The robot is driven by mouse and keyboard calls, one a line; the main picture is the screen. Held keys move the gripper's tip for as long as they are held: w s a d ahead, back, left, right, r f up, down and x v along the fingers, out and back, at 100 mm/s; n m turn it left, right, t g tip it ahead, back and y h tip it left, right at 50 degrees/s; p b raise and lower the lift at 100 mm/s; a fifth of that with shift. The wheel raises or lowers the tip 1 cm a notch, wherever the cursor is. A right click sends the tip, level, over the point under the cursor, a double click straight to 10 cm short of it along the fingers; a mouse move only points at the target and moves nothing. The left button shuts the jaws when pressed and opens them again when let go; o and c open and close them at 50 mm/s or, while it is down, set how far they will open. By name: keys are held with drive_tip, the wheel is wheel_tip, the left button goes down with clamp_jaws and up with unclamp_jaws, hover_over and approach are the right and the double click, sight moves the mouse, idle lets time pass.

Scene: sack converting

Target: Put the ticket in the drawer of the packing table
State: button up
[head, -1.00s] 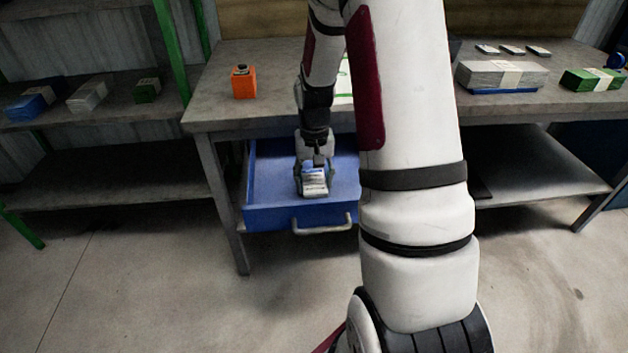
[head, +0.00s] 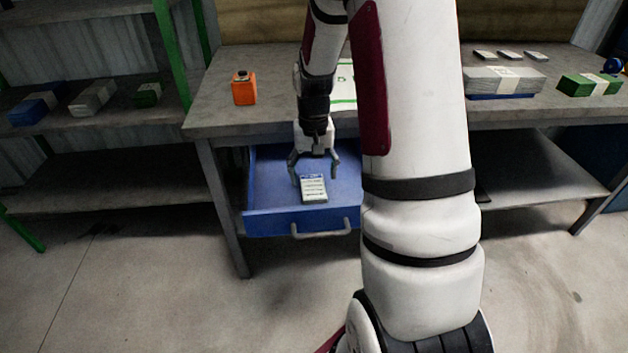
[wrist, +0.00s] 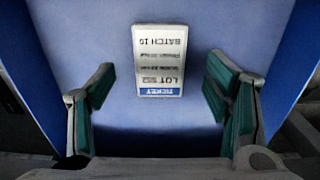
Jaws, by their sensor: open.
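The ticket (head: 313,188), a small white card block with a blue header, lies inside the open blue drawer (head: 270,222) of the packing table (head: 215,115). In the wrist view the ticket (wrist: 160,62) lies flat on the drawer floor (wrist: 110,30), its print upside down, reading "TICKET" and "LOT". My gripper (head: 314,172) is open above the drawer, just behind the ticket. In the wrist view its two green-padded fingers (wrist: 163,105) are spread wide on either side, with nothing between them touching the ticket.
An orange box (head: 244,88) stands on the left of the tabletop. Grey bundles (head: 503,80) and green bundles (head: 588,85) lie on the right. A shelf with several bundles (head: 93,96) stands at the left. My arm hides the drawer's right part.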

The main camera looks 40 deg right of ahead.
sight(313, 190)
drive_tip(key=s+a+r+n+p, duration=0.15)
drive_tip(key=a+r, duration=0.25)
drive_tip(key=r, duration=0.4)
drive_tip(key=s+a+r, duration=0.3)
drive_tip(key=r, duration=0.5)
drive_tip(key=s+a+r+n, duration=0.2)
drive_tip(key=s+a, duration=0.4)
drive_tip(key=s, duration=0.6)
drive_tip(key=s+a+r+n, duration=0.3)
drive_tip(key=s+a, duration=0.4)
drive_tip(key=s, duration=0.5)
drive_tip(key=shift+a+r+t, duration=0.25)
drive_tip(key=shift+t, duration=0.15)
wheel_tip(313, 190, up, 21)
drive_tip(key=t+p, duration=0.3)
drive_tip(key=p, duration=1.6)
drive_tip(key=shift+a+p, duration=0.2)
drive_tip(key=shift+p, duration=0.1)
